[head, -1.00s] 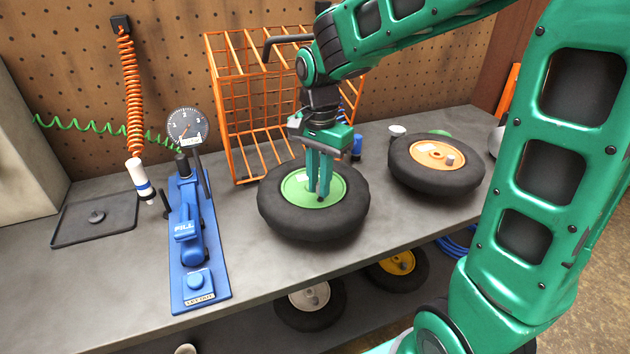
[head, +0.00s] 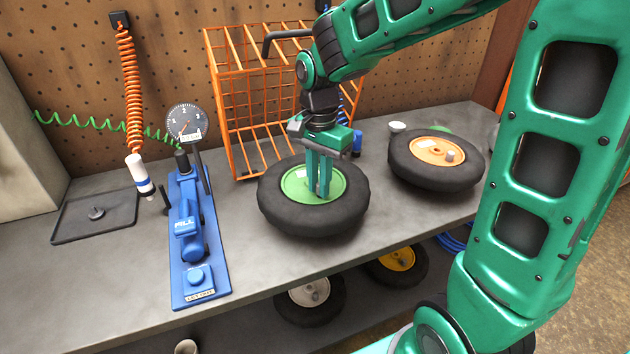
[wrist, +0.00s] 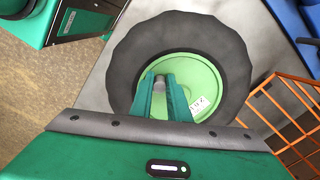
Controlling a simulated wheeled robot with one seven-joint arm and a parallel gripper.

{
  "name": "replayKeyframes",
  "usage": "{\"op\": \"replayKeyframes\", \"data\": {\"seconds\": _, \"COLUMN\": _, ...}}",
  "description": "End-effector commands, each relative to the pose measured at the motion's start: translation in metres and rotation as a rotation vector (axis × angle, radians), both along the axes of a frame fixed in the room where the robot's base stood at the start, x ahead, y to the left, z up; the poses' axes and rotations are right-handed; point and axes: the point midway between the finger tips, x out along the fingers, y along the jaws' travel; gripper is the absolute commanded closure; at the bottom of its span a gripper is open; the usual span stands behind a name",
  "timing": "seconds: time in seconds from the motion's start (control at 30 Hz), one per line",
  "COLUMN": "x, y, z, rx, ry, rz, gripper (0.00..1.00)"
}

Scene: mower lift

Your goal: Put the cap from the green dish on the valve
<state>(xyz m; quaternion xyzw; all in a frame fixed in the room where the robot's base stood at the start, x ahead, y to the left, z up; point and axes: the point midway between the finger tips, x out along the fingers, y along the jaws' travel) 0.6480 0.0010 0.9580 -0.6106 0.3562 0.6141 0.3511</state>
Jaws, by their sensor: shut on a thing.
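My gripper (head: 319,192) points down over the green-hubbed wheel (head: 296,185), with its fingers close together at the hub. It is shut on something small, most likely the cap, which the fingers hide. In the wrist view the fingertips (wrist: 161,80) stand over the green hub (wrist: 205,72), by a short grey stub (wrist: 159,83). I cannot make out the valve or whether the cap touches it. The green dish (head: 438,129) shows only partly, behind the orange-hubbed wheel (head: 437,185); its inside is hidden.
An orange wire cage (head: 232,105) stands close behind the wheel. A blue pump with a gauge (head: 190,228) is at left, beside a dark tray (head: 115,222). A small white dish (head: 397,128) is at the back. Bare bench lies left of the wheel.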

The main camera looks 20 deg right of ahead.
Motion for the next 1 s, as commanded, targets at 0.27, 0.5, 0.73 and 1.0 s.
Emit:
{"op": "replayKeyframes", "data": {"seconds": 0.27, "x": -0.0002, "y": 0.0000, "z": -0.0037, "rx": 0.000, "ry": 0.000, "rz": 0.000, "gripper": 1.00}}
{"op": "replayKeyframes", "data": {"seconds": 0.5, "x": -0.0001, "y": 0.0001, "z": -0.0069, "rx": 0.000, "ry": 0.000, "rz": 0.000, "gripper": 1.00}}
{"op": "replayKeyframes", "data": {"seconds": 0.73, "x": -0.0002, "y": 0.0000, "z": -0.0081, "rx": 0.000, "ry": 0.000, "rz": 0.000, "gripper": 0.63}}
{"op": "replayKeyframes", "data": {"seconds": 1.0, "x": -0.0005, "y": -0.0003, "z": -0.0081, "rx": -0.001, "ry": 0.001, "rz": -0.001, "gripper": 0.58}}
